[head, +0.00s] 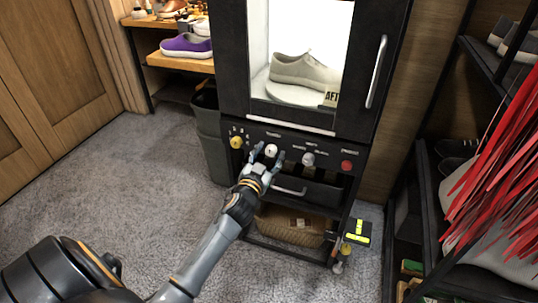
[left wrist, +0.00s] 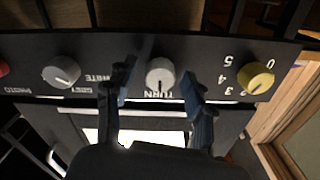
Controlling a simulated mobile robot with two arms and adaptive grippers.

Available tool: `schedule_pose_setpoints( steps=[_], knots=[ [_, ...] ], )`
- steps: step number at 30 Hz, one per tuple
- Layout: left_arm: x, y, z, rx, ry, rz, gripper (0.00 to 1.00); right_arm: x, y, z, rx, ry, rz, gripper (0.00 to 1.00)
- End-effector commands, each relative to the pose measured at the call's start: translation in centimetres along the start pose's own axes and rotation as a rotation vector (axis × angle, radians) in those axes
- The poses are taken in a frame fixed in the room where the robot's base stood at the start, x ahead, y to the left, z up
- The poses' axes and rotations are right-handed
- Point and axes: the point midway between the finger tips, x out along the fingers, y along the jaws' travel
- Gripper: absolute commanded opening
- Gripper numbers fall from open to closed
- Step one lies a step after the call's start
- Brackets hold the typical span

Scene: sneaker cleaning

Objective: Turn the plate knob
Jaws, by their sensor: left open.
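The plate knob is a white round knob (head: 271,150) on the black front panel of the cabinet. In the left wrist view, which is upside down, this knob (left wrist: 160,77) is marked "TURN…". My left gripper (head: 267,157) is open, with one finger on each side of the knob. In the left wrist view its fingers (left wrist: 158,92) stand clear of the knob with gaps on both sides. Inside the lit cabinet, a light beige sneaker (head: 305,70) sits on a round white plate (head: 283,92). My right gripper is not in view.
A yellow knob (head: 236,142), a grey knob (head: 308,159) and a red button (head: 347,165) share the panel. A drawer handle (head: 290,191) lies below. A dark bin (head: 210,130) stands left of the cabinet. Red strips (head: 490,165) hang at the right. Carpet is clear at left.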

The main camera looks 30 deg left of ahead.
Motion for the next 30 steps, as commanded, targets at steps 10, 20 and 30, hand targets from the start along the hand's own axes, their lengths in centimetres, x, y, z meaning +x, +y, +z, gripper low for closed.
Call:
schedule_pose_setpoints(
  steps=[10, 20, 30],
  knots=[
    [0.0, 0.0, 0.0, 0.000, 0.000, 0.001, 0.21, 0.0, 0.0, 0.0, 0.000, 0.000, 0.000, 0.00],
    [-0.1, 0.1, 0.0, 0.012, 0.000, 0.001, 0.00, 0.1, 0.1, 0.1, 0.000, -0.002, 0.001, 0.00],
    [0.0, 0.1, 0.0, 0.174, 0.000, 0.001, 0.00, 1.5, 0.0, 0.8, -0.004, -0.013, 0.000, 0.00]
  ],
)
